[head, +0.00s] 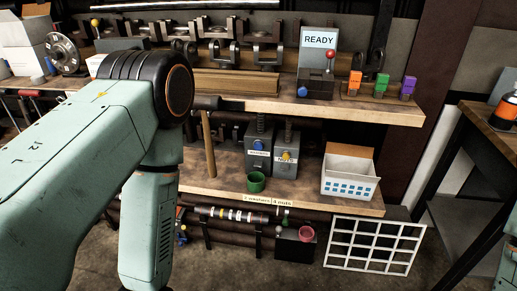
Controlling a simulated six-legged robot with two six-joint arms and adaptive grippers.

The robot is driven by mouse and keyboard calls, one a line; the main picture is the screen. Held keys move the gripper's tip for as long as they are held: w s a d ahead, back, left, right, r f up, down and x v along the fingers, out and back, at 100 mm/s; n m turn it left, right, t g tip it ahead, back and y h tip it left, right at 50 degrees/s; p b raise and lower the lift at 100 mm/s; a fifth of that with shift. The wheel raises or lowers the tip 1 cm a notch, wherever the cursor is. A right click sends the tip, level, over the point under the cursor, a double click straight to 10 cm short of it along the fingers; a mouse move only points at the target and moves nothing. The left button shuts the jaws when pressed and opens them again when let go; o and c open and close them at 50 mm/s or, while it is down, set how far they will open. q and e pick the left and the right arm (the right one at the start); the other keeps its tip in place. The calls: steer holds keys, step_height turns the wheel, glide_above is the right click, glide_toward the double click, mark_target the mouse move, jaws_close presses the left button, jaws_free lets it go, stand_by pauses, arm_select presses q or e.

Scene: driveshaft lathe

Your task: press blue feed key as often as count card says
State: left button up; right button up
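On the upper bench, a grey stand with a READY sign (319,40) has a dark box with a blue knob (302,91) and a red ball-topped lever (329,56). On the lower shelf, one grey box has a blue knob (258,144) and its neighbour has a yellow knob (287,156). I cannot tell which blue knob is the feed key. A cream label strip (268,200) on the shelf edge has small print, ending in "nuts"; I cannot tell whether it is the count card. Neither gripper shows; my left arm fills the left side.
Orange, green and purple pieces (381,85) stand on the upper bench. A white grid (373,246) leans below.

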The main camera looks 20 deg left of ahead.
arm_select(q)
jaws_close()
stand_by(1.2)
